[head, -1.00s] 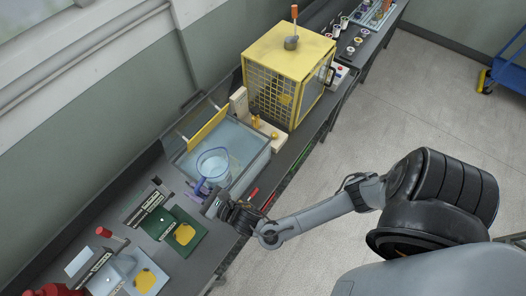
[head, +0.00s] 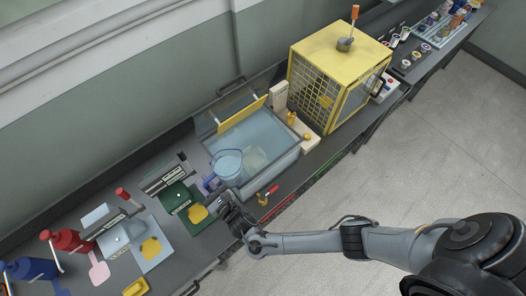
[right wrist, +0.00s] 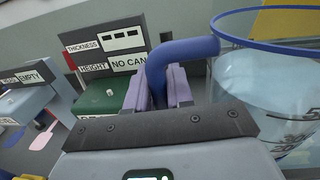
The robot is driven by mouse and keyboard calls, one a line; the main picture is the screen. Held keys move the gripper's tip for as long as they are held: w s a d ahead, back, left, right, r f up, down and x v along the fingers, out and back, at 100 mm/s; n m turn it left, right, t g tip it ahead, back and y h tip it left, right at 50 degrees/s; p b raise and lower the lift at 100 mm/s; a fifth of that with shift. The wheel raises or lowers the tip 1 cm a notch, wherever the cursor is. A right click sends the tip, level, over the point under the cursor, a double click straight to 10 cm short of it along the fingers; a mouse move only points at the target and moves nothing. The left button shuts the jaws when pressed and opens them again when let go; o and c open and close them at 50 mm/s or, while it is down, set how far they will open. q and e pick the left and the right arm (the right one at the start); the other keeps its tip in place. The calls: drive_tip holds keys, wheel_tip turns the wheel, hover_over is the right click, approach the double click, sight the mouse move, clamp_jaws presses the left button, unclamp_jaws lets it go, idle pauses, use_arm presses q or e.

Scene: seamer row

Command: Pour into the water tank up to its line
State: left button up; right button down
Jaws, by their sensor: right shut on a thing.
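A clear jug (head: 228,168) with a blue rim and handle is over the near-left part of the water tank in the head view. My right gripper (head: 211,186) is shut on its blue handle. In the right wrist view the handle passes between the purple fingertips (right wrist: 160,88), and the jug (right wrist: 265,90) looks upright, with dark printed marks and pale blue showing through its wall. The water tank (head: 275,167) is a wide, open, clear-walled basin with pale blue water. I cannot make out its line. My left gripper is not in view.
A yellow cage machine (head: 340,50) stands right of the tank. A yellow flap (head: 243,115) rises at the tank's back. Green (head: 182,205) and grey-blue (head: 118,238) gauge stations are to the left. A red-handled tool (head: 268,194) lies at the bench front.

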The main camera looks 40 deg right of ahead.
sight(212, 177)
drive_tip(key=shift+r, duration=0.15)
drive_tip(key=shift+d+r, duration=0.25)
drive_tip(key=shift+r, duration=0.05)
drive_tip(key=r+m, duration=0.1)
drive_tip(key=d+r+m, duration=0.2)
drive_tip(key=m, duration=0.1)
drive_tip(key=shift+w+d+r, duration=0.15)
drive_tip(key=shift+d+r, duration=0.1)
drive_tip(key=shift+w+d+r+m+b, duration=0.1)
drive_tip(key=shift+d+r+m+b, duration=0.3)
drive_tip(key=shift+d+m, duration=0.25)
